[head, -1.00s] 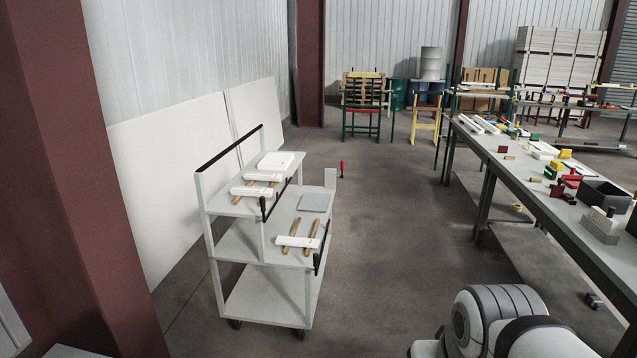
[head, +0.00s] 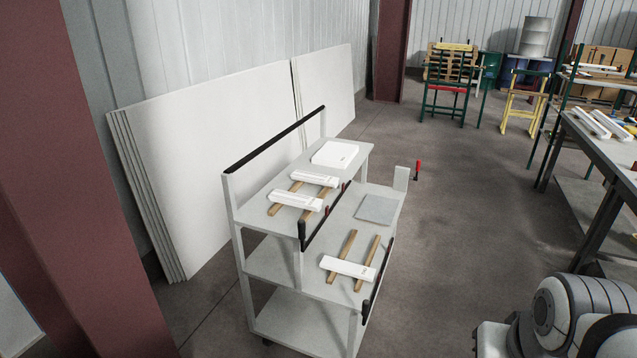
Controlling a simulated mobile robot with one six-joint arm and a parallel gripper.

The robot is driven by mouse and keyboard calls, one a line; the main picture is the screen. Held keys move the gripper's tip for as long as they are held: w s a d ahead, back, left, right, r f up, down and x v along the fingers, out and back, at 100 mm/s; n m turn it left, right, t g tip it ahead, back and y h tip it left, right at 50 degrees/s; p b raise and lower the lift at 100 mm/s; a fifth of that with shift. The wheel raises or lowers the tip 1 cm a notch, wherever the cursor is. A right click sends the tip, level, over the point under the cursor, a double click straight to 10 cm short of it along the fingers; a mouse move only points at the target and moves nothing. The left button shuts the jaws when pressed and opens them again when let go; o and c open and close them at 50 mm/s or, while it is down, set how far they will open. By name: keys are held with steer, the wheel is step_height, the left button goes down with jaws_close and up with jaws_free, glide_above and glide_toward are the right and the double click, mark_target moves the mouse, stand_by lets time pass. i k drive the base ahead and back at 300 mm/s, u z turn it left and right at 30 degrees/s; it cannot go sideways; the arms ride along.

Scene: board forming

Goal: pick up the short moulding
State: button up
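White moulding pieces lie on a grey tiered cart (head: 262,234). Two of them, a rear one (head: 315,178) and a front one (head: 296,201), rest across wooden strips on the top shelf. A third white piece (head: 347,268) lies across two wooden strips (head: 367,262) on the shelf below. They look close in length, and I cannot tell which is the short moulding. My gripper is out of view; only a rounded grey and black part of my arm shows at the lower right, apart from the cart.
A white box (head: 334,154) and a grey plate (head: 375,209) also lie on the cart. Black rails edge its shelves. White boards (head: 210,150) lean on the wall behind. A maroon column (head: 95,180) stands at left. A workbench (head: 600,150) is at right, with open floor between.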

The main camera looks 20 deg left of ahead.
mark_target(315, 204)
steer(key=i, duration=1.15)
steer(key=u, duration=2.9)
steer(key=i, duration=1.8)
steer(key=z, duration=3.1)
